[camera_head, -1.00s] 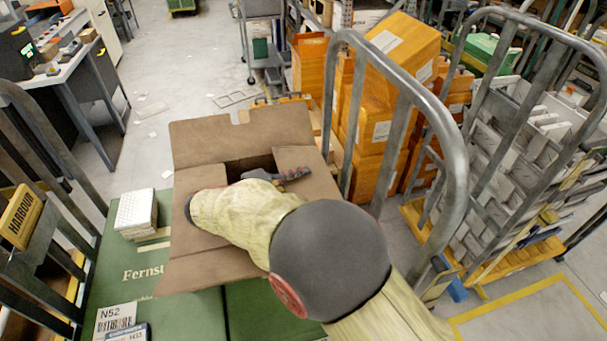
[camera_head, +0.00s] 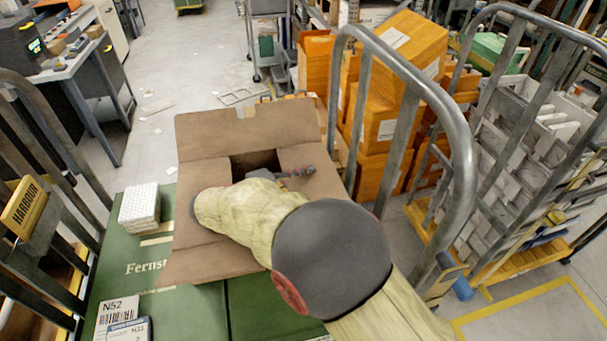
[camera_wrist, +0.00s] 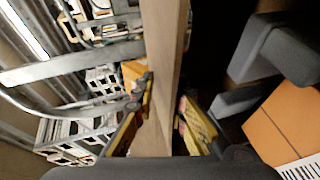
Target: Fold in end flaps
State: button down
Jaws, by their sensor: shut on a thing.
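An open brown cardboard box (camera_head: 222,263) sits on green cartons. Its long far flap (camera_head: 240,127) and near flap stand spread outward. The left end flap (camera_head: 205,180) and right end flap (camera_head: 310,157) lie at the two ends of the dark opening (camera_head: 256,163). My gripper (camera_head: 298,172) is at the right end flap. In the wrist view my gripper (camera_wrist: 165,125) has its yellow-padded fingers on both sides of a cardboard edge (camera_wrist: 165,75), shut on that flap. My arm hides the near part of the opening.
A white keyboard-like block (camera_head: 139,204) and labels lie on the green carton (camera_head: 145,270) at left. A metal cage rail (camera_head: 465,170) stands close at right, with stacked orange boxes (camera_head: 385,130) behind it. Another rail (camera_head: 45,150) stands at left.

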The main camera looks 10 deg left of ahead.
jog(key=c, duration=2.1)
grip_release()
jog(key=shift+d+f, duration=0.15)
jog(key=shift+f, duration=0.45)
jog(key=shift+r, duration=0.15)
jog(key=shift+w+r, duration=0.1)
jog(key=shift+r, duration=0.15)
jog(key=shift+r, duration=0.15)
notch_tip(320, 180, up, 10)
jog(key=shift+f, duration=0.2)
jog(key=shift+r, duration=0.1)
jog(key=shift+s+a+r+p, duration=0.55)
jog(key=shift+s+a+r, duration=0.15)
jog(key=shift+s+r, duration=0.25)
jog(key=shift+s+a+r+p, duration=0.6)
jog(key=shift+s+a+r, duration=0.05)
jog(key=shift+s+r, duration=0.3)
jog(key=shift+s+a+r+p, duration=0.55)
jog(key=shift+s+a+r, duration=0.15)
jog(key=shift+s+r, duration=0.2)
jog(key=shift+w, duration=0.15)
